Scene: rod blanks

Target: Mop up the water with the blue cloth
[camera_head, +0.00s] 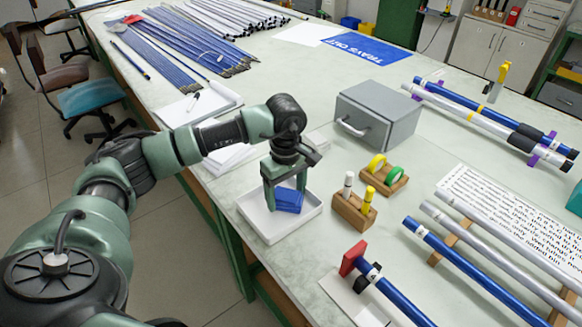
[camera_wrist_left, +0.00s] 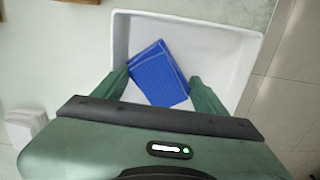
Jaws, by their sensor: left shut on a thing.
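The blue cloth (camera_head: 289,204) is a folded pad in the shallow white tray (camera_head: 254,222) near the table's front edge. My left gripper (camera_head: 285,198) points down into the tray, shut on the cloth, with a finger on either side of it. In the left wrist view the cloth (camera_wrist_left: 159,76) sits between the green fingers, tilted to the tray's (camera_wrist_left: 228,35) sides. I cannot tell whether the cloth touches the tray floor. I cannot make out the water for certain in either view. My right gripper is not in view.
A grey box (camera_head: 378,117) with a handle stands behind the tray. Wooden blocks with markers (camera_head: 354,207) and tape rolls (camera_head: 384,175) are to its right. Blue and silver rods lie on racks at the right. Many rods (camera_head: 180,50) cover the far left. Pale table surface lies between.

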